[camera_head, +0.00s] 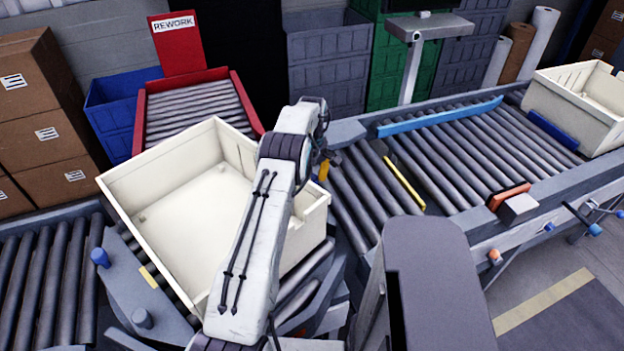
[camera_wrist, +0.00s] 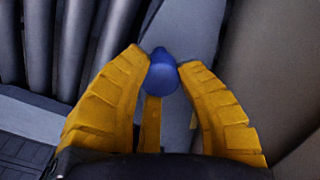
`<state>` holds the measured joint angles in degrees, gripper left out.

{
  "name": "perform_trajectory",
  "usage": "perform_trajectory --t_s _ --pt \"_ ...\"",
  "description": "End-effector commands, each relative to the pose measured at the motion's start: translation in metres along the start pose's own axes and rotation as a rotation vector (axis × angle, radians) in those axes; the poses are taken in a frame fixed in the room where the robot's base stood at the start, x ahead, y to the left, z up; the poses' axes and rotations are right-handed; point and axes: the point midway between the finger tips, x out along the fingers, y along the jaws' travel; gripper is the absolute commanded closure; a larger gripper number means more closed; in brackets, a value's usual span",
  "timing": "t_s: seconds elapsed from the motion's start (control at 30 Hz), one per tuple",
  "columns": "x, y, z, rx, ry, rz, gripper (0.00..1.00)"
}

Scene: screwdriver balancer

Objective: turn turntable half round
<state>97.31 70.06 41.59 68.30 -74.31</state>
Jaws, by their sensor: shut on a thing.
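The turntable (camera_head: 128,282) shows as a grey plate with rollers under a cream tote (camera_head: 160,163). It sits at a slant to the conveyors on either side. Most of it is hidden by the tote and my arm. My gripper (camera_head: 323,168) is at the far right corner of the tote, its yellow fingers partly hidden behind my wrist. In the wrist view my gripper (camera_wrist: 163,68) is shut on a blue knob (camera_wrist: 162,74), with one fingertip on each side of it. That knob does not show clearly in the head view.
A roller conveyor (camera_head: 450,160) on the right carries a blue rail, an orange stop (camera_head: 508,196) and another cream tote (camera_head: 575,108). A red rework chute (camera_head: 195,108) lies behind. Rollers (camera_head: 45,280) continue at left.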

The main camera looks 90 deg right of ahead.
Motion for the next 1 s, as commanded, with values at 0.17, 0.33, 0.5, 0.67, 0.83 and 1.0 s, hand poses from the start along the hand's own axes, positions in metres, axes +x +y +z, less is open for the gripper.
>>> perform_trajectory --t_s 0.17,0.33,0.5,0.67,0.83,1.0 --pt "0.0035 0.0029 -0.0055 -0.025 -0.002 -0.007 1.00" --pt "0.0036 0.0055 -0.0088 -0.041 -0.002 -0.007 1.00" --pt "0.0036 0.0069 -0.0104 -0.048 -0.002 -0.007 1.00" --pt "0.0039 0.0067 -0.0107 -0.050 -0.002 -0.009 1.00" --pt "0.0040 0.0066 -0.0106 -0.050 -0.002 -0.009 1.00" --pt "0.0040 0.0066 -0.0106 -0.050 -0.002 -0.009 0.62"
